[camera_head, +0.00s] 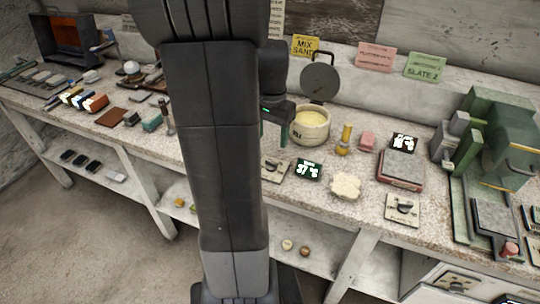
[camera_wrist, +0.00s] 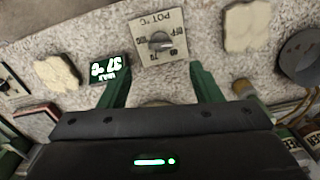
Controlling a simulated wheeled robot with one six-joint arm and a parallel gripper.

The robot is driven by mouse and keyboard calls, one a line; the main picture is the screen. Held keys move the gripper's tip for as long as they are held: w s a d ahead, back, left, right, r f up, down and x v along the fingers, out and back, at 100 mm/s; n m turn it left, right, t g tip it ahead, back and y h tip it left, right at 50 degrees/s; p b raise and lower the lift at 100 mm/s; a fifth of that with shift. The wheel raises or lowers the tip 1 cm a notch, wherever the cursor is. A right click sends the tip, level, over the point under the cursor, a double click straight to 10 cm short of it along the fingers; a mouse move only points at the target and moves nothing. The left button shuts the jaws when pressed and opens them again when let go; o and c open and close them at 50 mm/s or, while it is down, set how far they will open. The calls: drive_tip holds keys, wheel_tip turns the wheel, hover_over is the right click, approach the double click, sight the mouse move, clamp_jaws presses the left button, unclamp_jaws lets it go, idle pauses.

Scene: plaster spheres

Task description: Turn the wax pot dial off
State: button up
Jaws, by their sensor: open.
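The wax pot (camera_head: 310,126), a pale round pot of yellow wax with its dark lid raised, stands on the bench. Its dial plate (camera_head: 274,169) lies in front of it, partly hidden by my arm in the head view. In the wrist view the plate (camera_wrist: 175,20) reads "POT °C" upside down, with a grey knob (camera_wrist: 159,41). The knob's exact setting is too small to tell. My gripper (camera_wrist: 160,78) is open and empty, its green fingers apart, with the knob ahead between their lines. In the head view my gripper (camera_head: 277,132) is beside the pot, above the bench.
A wax display (camera_head: 308,170) reading 37 lies right of the dial plate. A cream slab (camera_head: 345,186), a yellow-topped bottle (camera_head: 344,140) and a second dial plate (camera_head: 403,209) are further right. A green machine (camera_head: 500,140) fills the bench's right end.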

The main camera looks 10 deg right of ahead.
sight(271, 161)
wheel_tip(271, 161, down, 9)
idle(0.3)
drive_tip(key=c, duration=1)
